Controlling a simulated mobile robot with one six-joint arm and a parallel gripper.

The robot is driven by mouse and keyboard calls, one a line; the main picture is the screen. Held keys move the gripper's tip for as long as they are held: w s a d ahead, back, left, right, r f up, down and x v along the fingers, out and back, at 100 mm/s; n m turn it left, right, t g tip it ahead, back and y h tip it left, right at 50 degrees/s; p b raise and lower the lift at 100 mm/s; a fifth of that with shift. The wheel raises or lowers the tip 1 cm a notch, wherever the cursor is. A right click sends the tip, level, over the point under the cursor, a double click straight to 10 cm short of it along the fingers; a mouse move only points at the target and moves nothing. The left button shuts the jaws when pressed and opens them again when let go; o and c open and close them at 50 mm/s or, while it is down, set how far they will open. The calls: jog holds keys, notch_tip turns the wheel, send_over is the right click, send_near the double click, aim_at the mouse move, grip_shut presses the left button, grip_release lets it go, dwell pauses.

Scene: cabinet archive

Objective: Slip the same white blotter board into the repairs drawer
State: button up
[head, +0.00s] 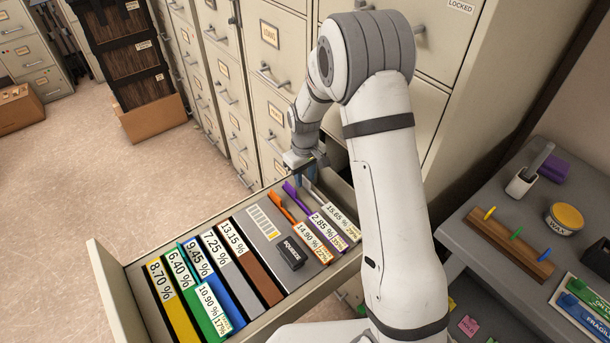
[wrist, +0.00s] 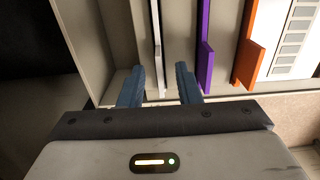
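My gripper (head: 305,172) is at the far end of an open drawer (head: 107,290), low over its contents. In the wrist view my gripper (wrist: 159,84) has its two blue fingers apart. A thin white board (wrist: 157,40) stands on edge between them, with a gap on each side. In the head view the white board (head: 316,194) is the last in the row, by a 15.65 % label. A purple board (head: 294,194) and an orange board (head: 283,206) stand beside it. No label naming this the repairs drawer is readable.
The drawer also holds several coloured folders, a grey panel (head: 262,238) and a black block (head: 291,253). Closed cabinet drawers (head: 268,72) rise behind. A grey table (head: 492,262) with a wax tin (head: 564,219) and pegged rack (head: 510,243) is right.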

jog(key=shift+r, duration=0.1)
dwell(0.5)
jog(key=shift+r+p, duration=2.1)
jog(key=shift+r, duration=1.35)
notch_tip(320, 180, up, 8)
jog(key=shift+f+b, duration=0.15)
jog(key=shift+b, duration=0.15)
jog(key=shift+a, duration=0.1)
jog(key=s+d+r+m+t, duration=0.1)
jog(key=s+d+r+m, duration=0.1)
jog(key=s+d+r, duration=0.3)
jog(key=s+d+r+m, duration=0.1)
jog(key=s+d+r, duration=0.1)
jog(key=s+r, duration=0.4)
jog(key=s+d+m+t, duration=0.1)
jog(key=s+d+m, duration=0.2)
jog(key=s, duration=1.2)
jog(key=shift+s+d+r+m+t, duration=0.3)
jog(key=shift+s+d+m, duration=0.1)
jog(key=shift+d, duration=0.15)
